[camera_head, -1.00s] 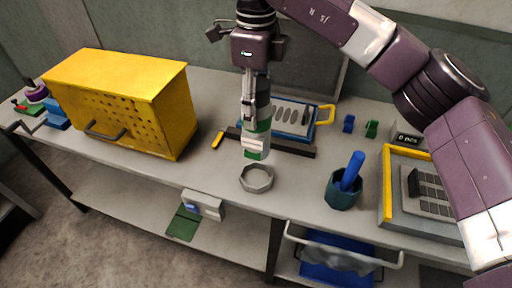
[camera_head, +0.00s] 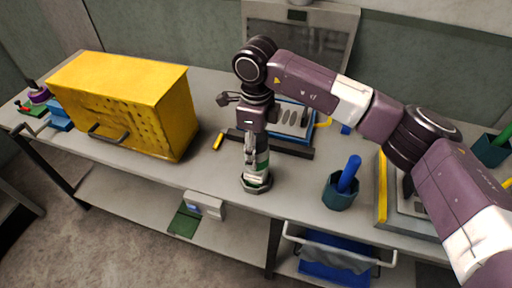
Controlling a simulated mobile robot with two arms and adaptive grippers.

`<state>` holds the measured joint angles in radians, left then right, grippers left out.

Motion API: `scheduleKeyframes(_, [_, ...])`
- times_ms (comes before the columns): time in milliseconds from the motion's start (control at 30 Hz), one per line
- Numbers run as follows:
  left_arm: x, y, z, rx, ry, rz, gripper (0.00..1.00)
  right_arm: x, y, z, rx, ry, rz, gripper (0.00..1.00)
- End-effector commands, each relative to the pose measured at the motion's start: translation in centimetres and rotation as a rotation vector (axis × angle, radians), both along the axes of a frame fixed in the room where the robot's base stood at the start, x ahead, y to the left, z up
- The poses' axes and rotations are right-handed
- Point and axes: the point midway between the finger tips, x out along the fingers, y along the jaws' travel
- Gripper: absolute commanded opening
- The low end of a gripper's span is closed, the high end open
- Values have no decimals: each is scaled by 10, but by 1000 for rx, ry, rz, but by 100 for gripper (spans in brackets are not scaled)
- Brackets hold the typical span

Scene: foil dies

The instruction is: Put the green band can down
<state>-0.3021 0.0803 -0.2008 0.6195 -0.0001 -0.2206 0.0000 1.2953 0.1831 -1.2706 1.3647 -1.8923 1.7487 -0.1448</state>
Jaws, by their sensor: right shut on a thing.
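The green band can (camera_head: 263,160) is grey and white with a green band. It stands about upright, with its lower end at the grey ring (camera_head: 256,184) on the bench. It looks to be inside the ring, but I cannot tell whether it rests on the bench. My right gripper (camera_head: 252,155) comes down from above and is shut on the can, its fingers covering the can's left side. My left gripper is not in view.
A yellow perforated cabinet (camera_head: 125,100) stands at the left. A teal cup (camera_head: 340,192) with a blue-handled tool stands right of the ring. A blue-framed tray (camera_head: 296,118) and a dark bar (camera_head: 290,148) lie behind. Bare bench (camera_head: 205,172) lies left of the ring.

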Motion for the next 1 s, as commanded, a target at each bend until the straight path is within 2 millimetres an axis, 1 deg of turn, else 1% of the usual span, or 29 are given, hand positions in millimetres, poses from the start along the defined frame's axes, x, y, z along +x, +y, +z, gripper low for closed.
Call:
scheduleKeyframes(167, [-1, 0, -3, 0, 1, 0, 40, 0, 0, -2, 1, -1, 0, 0])
scheduleKeyframes(200, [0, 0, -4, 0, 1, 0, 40, 0, 0, -3, 0, 0, 0, 48])
scheduleKeyframes(333, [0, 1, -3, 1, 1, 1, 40, 0, 0, -2, 0, 1, 0, 62])
scheduleKeyframes(367, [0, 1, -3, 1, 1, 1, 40, 0, 0, -2, 0, 1, 0, 64])
scheduleKeyframes(600, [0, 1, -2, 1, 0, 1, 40, 0, 0, -1, 0, 1, 0, 64])
scheduleKeyframes(700, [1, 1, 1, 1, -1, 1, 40, 0, 0, 2, 0, 1, 0, 64])
scheduleKeyframes(767, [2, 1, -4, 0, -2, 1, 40, 1, 0, 5, 1, -3, 0, 64])
scheduleKeyframes(867, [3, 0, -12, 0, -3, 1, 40, 1, 1, 21, 2, -5, 1, 64])
scheduleKeyframes(1000, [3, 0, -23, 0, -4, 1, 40, 1, 1, 52, 1, -6, 1, 64])
